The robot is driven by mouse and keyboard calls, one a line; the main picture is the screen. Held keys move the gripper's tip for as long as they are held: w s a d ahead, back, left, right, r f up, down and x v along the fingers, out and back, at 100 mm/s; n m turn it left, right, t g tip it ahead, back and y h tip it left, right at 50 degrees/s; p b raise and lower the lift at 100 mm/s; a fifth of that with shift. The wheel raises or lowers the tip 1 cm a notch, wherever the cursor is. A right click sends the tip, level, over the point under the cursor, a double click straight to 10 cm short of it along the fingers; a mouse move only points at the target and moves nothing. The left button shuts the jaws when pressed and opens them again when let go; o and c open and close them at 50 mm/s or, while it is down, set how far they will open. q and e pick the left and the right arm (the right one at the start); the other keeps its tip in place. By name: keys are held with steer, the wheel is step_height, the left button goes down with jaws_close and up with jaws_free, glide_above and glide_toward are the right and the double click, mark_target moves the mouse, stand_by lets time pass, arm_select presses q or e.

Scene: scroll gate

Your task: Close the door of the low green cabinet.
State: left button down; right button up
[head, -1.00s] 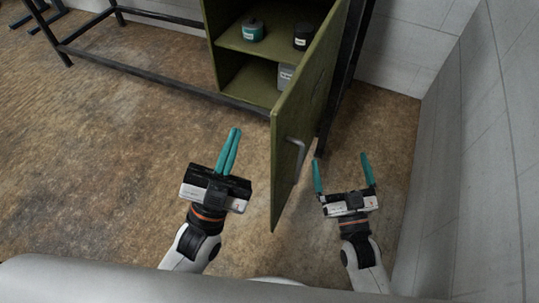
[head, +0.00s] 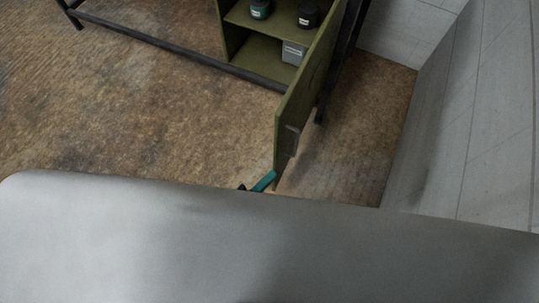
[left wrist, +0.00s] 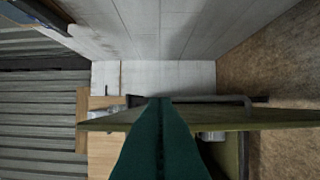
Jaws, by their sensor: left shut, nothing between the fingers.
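The low green cabinet (head: 236,48) stands open at the top of the head view. Its green door (head: 303,95) swings out toward me, with a grey handle (head: 292,140) near its free edge. In the left wrist view the door (left wrist: 270,118) shows nearly edge-on across the picture. My left gripper (head: 264,182) has teal fingers, shut and empty, at the door's near free end. The fingertips (left wrist: 162,100) overlap the door in the wrist view; I cannot tell if they touch it. Most of this gripper is hidden behind my grey body. My right gripper is out of view.
A teal container (head: 260,9), a dark container (head: 308,15) and a grey box (head: 293,52) sit inside the cabinet. A dark metal frame (head: 170,45) runs along the floor. A pale wall (head: 470,130) closes the right side. Brown floor (head: 130,110) is clear at left.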

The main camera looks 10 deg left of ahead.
arm_select(q)
glide_above(276, 151)
steer(key=s+d, duration=0.4)
steer(key=a, duration=0.1)
steer(key=w+a, duration=0.1)
steer(key=a, duration=0.1)
steer(key=shift+w+a+p, duration=0.2)
steer(key=shift+a+p, duration=0.1)
steer(key=shift+p, duration=0.05)
steer(key=shift+a, duration=0.15)
